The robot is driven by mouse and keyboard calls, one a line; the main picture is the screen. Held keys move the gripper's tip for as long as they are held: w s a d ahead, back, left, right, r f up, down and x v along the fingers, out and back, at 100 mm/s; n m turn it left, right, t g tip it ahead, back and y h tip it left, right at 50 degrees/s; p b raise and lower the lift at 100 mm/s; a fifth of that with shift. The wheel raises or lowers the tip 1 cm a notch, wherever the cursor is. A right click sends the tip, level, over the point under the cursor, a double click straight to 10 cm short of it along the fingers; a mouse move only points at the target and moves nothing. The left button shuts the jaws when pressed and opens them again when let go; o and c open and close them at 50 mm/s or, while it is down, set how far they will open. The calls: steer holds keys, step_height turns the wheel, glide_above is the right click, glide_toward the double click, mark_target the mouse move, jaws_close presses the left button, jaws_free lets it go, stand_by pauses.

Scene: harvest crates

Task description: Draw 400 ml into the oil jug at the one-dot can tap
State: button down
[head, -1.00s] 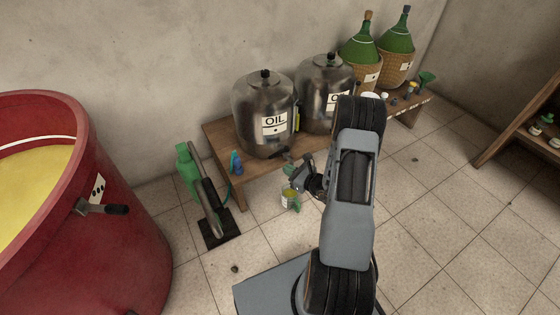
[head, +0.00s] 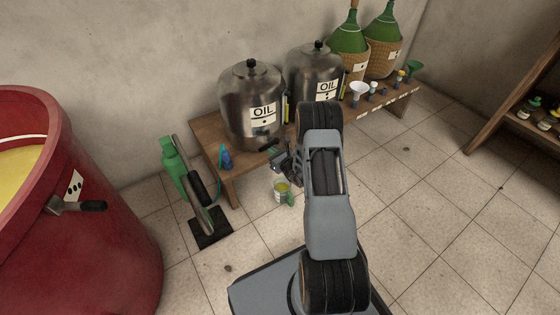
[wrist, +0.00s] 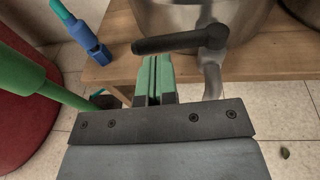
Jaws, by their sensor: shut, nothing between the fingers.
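The one-dot oil can (head: 250,100) is a steel drum labelled OIL on the wooden bench. Its tap has a black lever (head: 268,146), which lies sideways in the wrist view (wrist: 170,44) above a metal spout (wrist: 211,78). The oil jug (head: 281,188), pale with a green handle and yellow oil visible, is below the tap in front of the bench; what supports it is unclear. It is not visible in the wrist view. My gripper (head: 279,164) is shut and empty. Its green fingertips (wrist: 156,62) are close to the lever, left of the spout; contact is unclear.
A second oil can (head: 314,75) and green demijohns (head: 348,38) stand along the bench. A green pump (head: 172,165) stands beside a red vat (head: 75,230).

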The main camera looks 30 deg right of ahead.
mark_target(265, 148)
steer(key=shift+x, duration=1.05)
steer(key=shift+w+a+r+b, duration=0.1)
steer(key=shift+w+a+b, duration=0.1)
steer(key=shift+w+b, duration=0.4)
steer(key=shift+a, duration=0.1)
